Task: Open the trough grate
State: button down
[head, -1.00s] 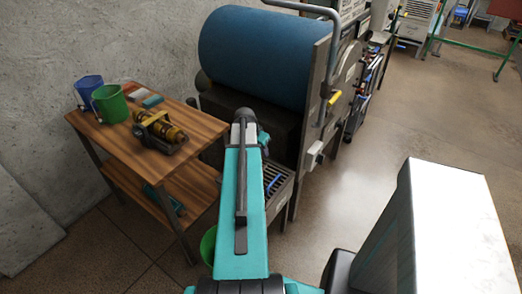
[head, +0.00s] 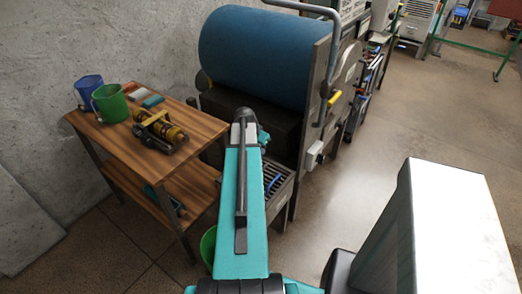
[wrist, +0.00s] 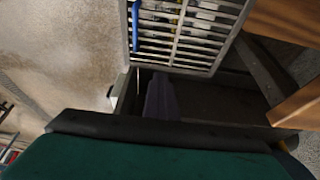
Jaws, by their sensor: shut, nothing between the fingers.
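The trough grate (head: 277,180) is a metal slatted panel with a blue handle (head: 272,184), low at the front of the machine, partly hidden by my arm. In the wrist view the grate (wrist: 190,45) fills the top middle, with its blue handle (wrist: 135,25) at its left side. Dark trough space (wrist: 225,98) shows below the grate's lower edge. My gripper (wrist: 161,86) is shut and empty, its fingers close to that lower edge in the picture and apart from the handle. Whether they touch the grate I cannot tell. In the head view my arm hides the gripper.
The machine with a big blue roller (head: 265,48) stands behind the grate. A wooden bench (head: 105,142) with two buckets and a brass device is at left. A green bucket (head: 208,246) is on the floor by my arm. Open floor lies to the right.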

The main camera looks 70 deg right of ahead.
jog(key=c, duration=2.4)
grip_release()
jog(key=shift+c, duration=0.2)
jog(key=o, duration=0.6)
jog(key=shift+a+r, duration=0.1)
jog(key=shift+b+v, duration=1.2)
jog(key=shift+v, duration=5.55)
